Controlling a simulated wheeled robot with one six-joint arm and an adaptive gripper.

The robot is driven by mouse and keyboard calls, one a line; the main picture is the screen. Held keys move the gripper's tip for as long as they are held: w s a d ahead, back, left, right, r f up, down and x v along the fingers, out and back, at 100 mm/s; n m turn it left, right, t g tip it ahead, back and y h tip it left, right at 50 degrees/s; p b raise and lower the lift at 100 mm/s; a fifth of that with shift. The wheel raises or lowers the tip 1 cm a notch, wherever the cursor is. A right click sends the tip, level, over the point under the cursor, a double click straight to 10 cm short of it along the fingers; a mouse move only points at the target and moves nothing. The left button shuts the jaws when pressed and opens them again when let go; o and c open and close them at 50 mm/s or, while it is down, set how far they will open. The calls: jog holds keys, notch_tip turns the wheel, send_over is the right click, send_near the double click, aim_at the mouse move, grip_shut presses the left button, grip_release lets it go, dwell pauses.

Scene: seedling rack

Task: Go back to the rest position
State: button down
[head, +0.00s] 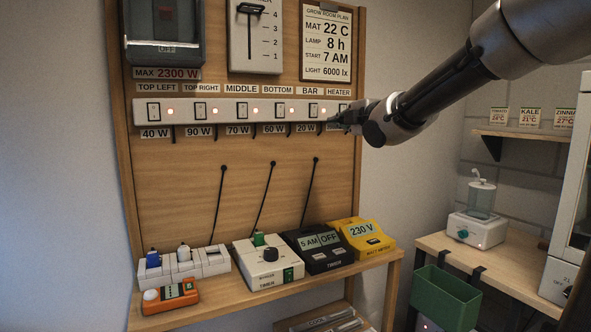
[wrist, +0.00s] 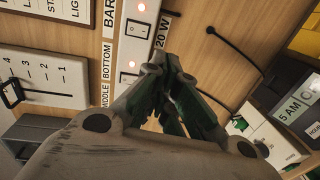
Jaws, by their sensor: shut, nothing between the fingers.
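My gripper (head: 343,118) is in front of the right end of the white switch strip (head: 222,111) in the head view. It covers part of the heater switch and its label below. In the wrist view my gripper (wrist: 172,78) is shut and empty, its fingertips close to the strip (wrist: 122,48) near the bar switch and the 20 W label. I cannot tell whether the tips touch the strip. Several red lights glow along the strip. My arm reaches in from the upper right.
A wooden shelf (head: 378,263) below holds an orange meter (head: 171,298), a white timer (head: 268,265), a black timer (head: 318,249) and a yellow watt meter (head: 362,240). Loose black cables hang on the board.

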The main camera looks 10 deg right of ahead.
jog(key=s+d+f+m+g+h, duration=0.2)
jog(key=s+d+f+m+g, duration=0.15)
jog(key=s+f+m, duration=0.35)
jog(key=s+d+f+m+g+h, duration=0.3)
jog(key=d+f+m, duration=0.2)
jog(key=f, duration=0.4)
jog(key=s+d+f+m+g, duration=0.1)
jog(key=s+f+m, duration=0.1)
jog(key=s, duration=0.6)
jog(key=s+d+f+m+g, duration=0.2)
jog(key=s+m, duration=0.2)
jog(key=s, duration=0.5)
jog(key=s+d+f+m+g, duration=0.1)
jog(key=s+f+m+g, duration=0.1)
jog(key=s, duration=0.6)
jog(key=shift+s+d+m, duration=0.15)
jog(key=shift+d+m, duration=0.15)
jog(key=shift+m, duration=0.3)
